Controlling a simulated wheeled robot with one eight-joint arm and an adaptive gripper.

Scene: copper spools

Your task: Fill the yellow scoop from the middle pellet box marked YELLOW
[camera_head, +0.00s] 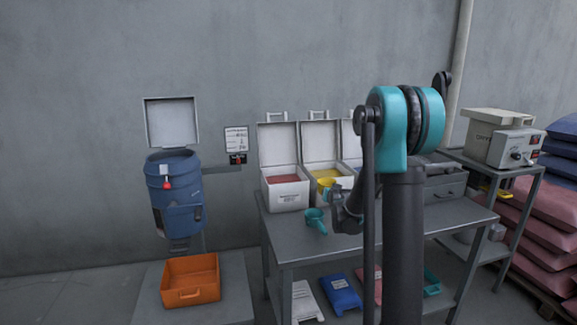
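The middle pellet box (313,193) stands on the grey table with its lid up and yellow pellets (325,173) inside. A small yellow piece (326,184), which looks like part of the yellow scoop, shows at the box's front right side, next to my gripper (334,195). My gripper is small and dark here, low in front of the middle box. Its fingers are not clear, so I cannot tell whether it is shut on the yellow scoop. My arm hides part of the box area to the right.
A box of red pellets (287,195) stands left of the middle box; a third box (352,165) is mostly hidden by my arm. A teal scoop (316,221) lies on the table (300,248). A blue drum (175,200) and orange bin (191,281) are at left.

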